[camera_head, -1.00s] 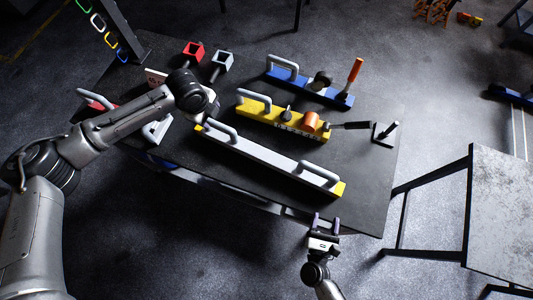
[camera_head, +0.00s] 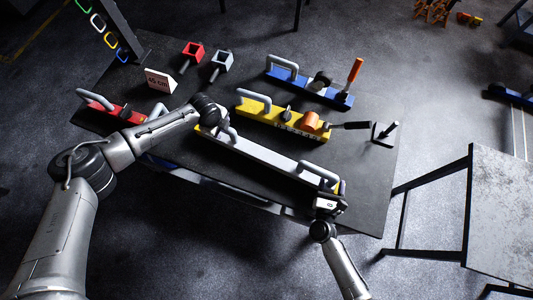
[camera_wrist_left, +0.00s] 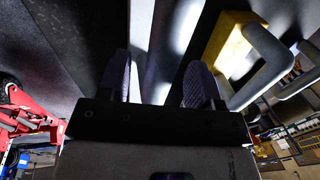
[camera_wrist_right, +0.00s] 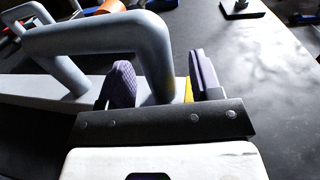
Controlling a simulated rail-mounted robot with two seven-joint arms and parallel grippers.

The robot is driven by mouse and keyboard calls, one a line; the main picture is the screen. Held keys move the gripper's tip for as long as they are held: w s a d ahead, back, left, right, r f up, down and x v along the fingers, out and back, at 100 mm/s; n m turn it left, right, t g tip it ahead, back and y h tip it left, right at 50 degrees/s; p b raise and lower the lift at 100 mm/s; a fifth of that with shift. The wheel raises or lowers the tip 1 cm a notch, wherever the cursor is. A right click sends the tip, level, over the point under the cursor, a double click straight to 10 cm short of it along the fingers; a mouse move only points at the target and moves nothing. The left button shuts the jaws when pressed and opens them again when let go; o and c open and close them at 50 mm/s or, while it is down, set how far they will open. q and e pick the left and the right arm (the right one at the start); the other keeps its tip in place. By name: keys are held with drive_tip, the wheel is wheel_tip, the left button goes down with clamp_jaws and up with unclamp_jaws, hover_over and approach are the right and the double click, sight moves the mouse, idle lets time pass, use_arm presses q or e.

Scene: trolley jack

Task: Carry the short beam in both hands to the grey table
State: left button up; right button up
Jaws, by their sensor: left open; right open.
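The short beam (camera_head: 262,158) is light grey with yellow ends and a grey handle near each end. It lies along the front of the black table. My right gripper (camera_head: 328,190) is at its right handle (camera_head: 318,172). In the right wrist view one leg of that handle (camera_wrist_right: 153,65) shows between the open fingers (camera_wrist_right: 158,85). My left gripper (camera_head: 222,132) is at the beam's left end and largely covers the left handle. In the left wrist view its fingers (camera_wrist_left: 160,80) are open, with pale, blurred shapes between them. The grey table (camera_head: 505,210) stands at the right.
A yellow piece (camera_head: 265,110) and a blue piece (camera_head: 300,85) lie behind the beam. A red piece (camera_head: 105,105) and a 45 cm sign (camera_head: 160,80) are at the left. Bare floor (camera_head: 425,160) separates the two tables.

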use_arm(q)
drive_tip(key=shift+w+f, duration=0.1)
drive_tip(key=shift+f, duration=0.45)
use_arm(e)
drive_tip(key=shift+w+d, duration=0.15)
drive_tip(key=shift+w, duration=0.4)
use_arm(q)
drive_tip(key=shift+c, duration=0.3)
use_arm(e)
drive_tip(key=shift+c, duration=0.3)
use_arm(q)
clamp_jaws()
use_arm(e)
clamp_jaws()
use_arm(q)
drive_tip(key=shift+r, duration=0.15)
use_arm(e)
drive_tip(key=shift+r, duration=0.1)
